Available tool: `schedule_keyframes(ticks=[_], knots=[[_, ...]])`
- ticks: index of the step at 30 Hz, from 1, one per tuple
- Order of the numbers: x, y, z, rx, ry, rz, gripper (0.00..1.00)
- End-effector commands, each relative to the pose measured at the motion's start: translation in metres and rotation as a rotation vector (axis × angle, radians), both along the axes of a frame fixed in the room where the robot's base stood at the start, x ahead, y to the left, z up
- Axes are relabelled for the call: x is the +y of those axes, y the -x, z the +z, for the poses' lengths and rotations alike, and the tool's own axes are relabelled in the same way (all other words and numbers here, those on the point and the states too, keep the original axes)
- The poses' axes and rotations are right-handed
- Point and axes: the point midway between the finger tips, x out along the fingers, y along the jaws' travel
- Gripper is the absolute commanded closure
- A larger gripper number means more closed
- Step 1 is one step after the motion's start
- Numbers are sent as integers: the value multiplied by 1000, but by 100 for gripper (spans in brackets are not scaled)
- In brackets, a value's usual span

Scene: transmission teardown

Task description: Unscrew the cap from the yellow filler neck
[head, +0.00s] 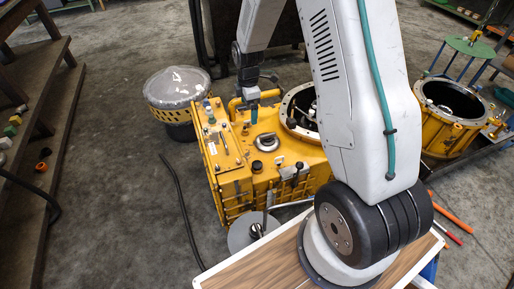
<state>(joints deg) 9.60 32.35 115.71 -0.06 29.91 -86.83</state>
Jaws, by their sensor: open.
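The yellow transmission housing (292,159) stands on the floor in the middle of the head view. A yellow pipe-like part (235,106) rises at its far edge, partly behind my gripper; I cannot tell for certain whether this is the filler neck. A small dark round cap-like part (257,167) sits on the housing top, in front of a grey ring-shaped fitting (267,142). My gripper (254,119) points down over the far left part of the housing top, beside the yellow pipe. It is open, with nothing visible held. Any contact is too small to tell.
A clear-domed yellow drum (178,88) stands behind left. An open yellow casing (450,101) stands at right. Wooden shelving (35,75) lines the left edge, and a wooden-topped table (262,270) is in front. A dark hose (178,205) lies on open floor at left.

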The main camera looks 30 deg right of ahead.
Motion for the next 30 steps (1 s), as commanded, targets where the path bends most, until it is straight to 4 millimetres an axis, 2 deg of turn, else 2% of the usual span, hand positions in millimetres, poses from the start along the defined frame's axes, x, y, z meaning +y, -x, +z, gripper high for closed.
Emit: schedule_keyframes(ticks=[1, 6, 9, 12, 15, 23, 30], knots=[[-6, -5, -34, 15, -1, 59, 0], [-22, -13, -130, 29, 1, 277, 0], [-29, -11, -178, 33, 1, 384, 0], [-33, -7, -214, 36, 1, 464, 0], [-35, -4, -236, 37, 2, 516, 0], [-36, -2, -260, 37, 3, 548, 0], [-36, -1, -294, 38, 2, 547, 0]])
